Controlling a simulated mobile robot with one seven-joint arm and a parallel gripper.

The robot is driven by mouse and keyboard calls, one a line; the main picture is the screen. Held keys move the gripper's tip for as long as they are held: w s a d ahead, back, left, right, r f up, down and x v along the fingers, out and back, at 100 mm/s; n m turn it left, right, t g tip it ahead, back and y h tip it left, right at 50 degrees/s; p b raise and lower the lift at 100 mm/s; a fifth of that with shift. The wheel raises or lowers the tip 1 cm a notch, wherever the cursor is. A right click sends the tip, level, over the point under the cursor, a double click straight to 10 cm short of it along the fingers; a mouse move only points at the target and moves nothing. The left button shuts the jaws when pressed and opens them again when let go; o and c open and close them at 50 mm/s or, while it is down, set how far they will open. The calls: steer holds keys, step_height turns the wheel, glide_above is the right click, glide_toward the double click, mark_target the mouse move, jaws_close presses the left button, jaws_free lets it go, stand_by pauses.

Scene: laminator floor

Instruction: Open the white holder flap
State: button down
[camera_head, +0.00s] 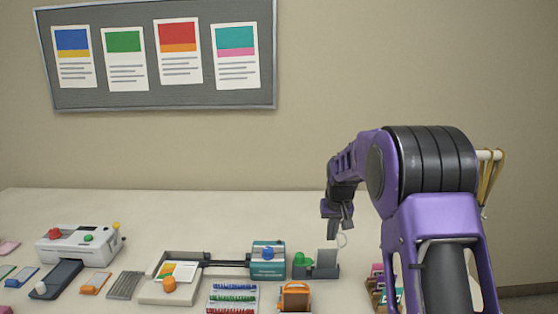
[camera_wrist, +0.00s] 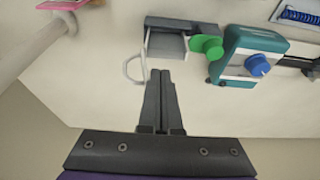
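A small dark grey holder (camera_head: 318,273) stands on the table just below my gripper in the head view. It has an upright pale grey-white flap (camera_head: 327,257), a green knob (camera_head: 301,259) at its left and a thin white loop (camera_head: 342,240) at its upper right. In the wrist view the holder (camera_wrist: 180,22), pale flap (camera_wrist: 168,45), green knob (camera_wrist: 208,46) and white loop (camera_wrist: 131,70) are ahead of the fingers. My gripper (camera_wrist: 160,74) has its fingertips together, with nothing visible between them. The tips are close to the flap's edge; I cannot tell whether they touch.
A teal box with a blue knob (camera_wrist: 258,64) stands close beside the green knob. An orange-framed item (camera_head: 294,297) and a rack of coloured cards (camera_head: 378,284) are in front. A white machine (camera_head: 78,243) stands far left. The table behind the holder is clear.

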mark_target(344, 234)
steer(key=shift+d, duration=0.25)
steer(key=shift+d+f, duration=0.15)
steer(key=shift+d, duration=1.7)
steer(key=shift+d, duration=0.3)
steer(key=shift+d, duration=0.25)
